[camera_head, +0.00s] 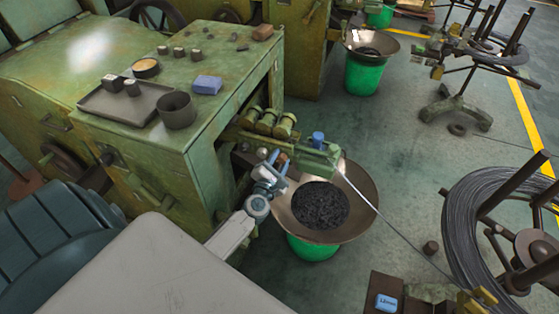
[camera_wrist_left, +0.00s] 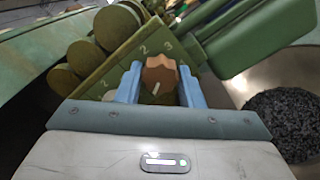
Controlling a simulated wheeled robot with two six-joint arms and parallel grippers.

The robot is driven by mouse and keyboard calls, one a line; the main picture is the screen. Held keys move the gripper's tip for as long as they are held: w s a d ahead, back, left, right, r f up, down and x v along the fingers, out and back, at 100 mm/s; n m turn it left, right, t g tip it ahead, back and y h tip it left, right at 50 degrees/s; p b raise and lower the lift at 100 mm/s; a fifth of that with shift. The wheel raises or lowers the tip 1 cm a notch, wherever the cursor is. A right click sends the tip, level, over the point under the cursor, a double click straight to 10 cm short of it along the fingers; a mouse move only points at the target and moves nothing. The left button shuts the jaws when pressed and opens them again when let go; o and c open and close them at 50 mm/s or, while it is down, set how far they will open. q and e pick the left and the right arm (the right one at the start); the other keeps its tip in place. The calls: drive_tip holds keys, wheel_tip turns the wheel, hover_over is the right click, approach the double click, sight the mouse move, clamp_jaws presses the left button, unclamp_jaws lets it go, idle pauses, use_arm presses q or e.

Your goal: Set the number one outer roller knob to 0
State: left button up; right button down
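An orange-brown knob (camera_wrist_left: 160,74) sits on a green plate (camera_wrist_left: 115,72) marked with digits; I can make out 1, 2 and 3. A white mark on the knob points down and slightly left in the left wrist view. No 0 is readable. My left gripper (camera_wrist_left: 160,88) has its two blue fingers on either side of the knob, very close; whether they press on it I cannot tell. In the head view, the left gripper (camera_head: 272,170) is at the machine's front, below the green rollers (camera_head: 268,121). My right gripper is not in view.
A blue-topped green block (camera_head: 318,150) is beside the gripper. A wide pan of dark pieces (camera_head: 365,190) stands on a green bucket (camera_head: 313,248). A wire (camera_head: 372,205) runs to a coil stand (camera_head: 470,225) at right. A tray (camera_head: 122,105) and a cup (camera_head: 176,110) stand on the machine top.

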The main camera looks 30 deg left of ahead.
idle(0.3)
use_arm(q)
drive_tip(key=b+v, duration=0.1)
drive_tip(key=v, duration=0.9)
drive_tip(key=shift+s+b, duration=0.3)
drive_tip(key=shift+s, duration=0.1)
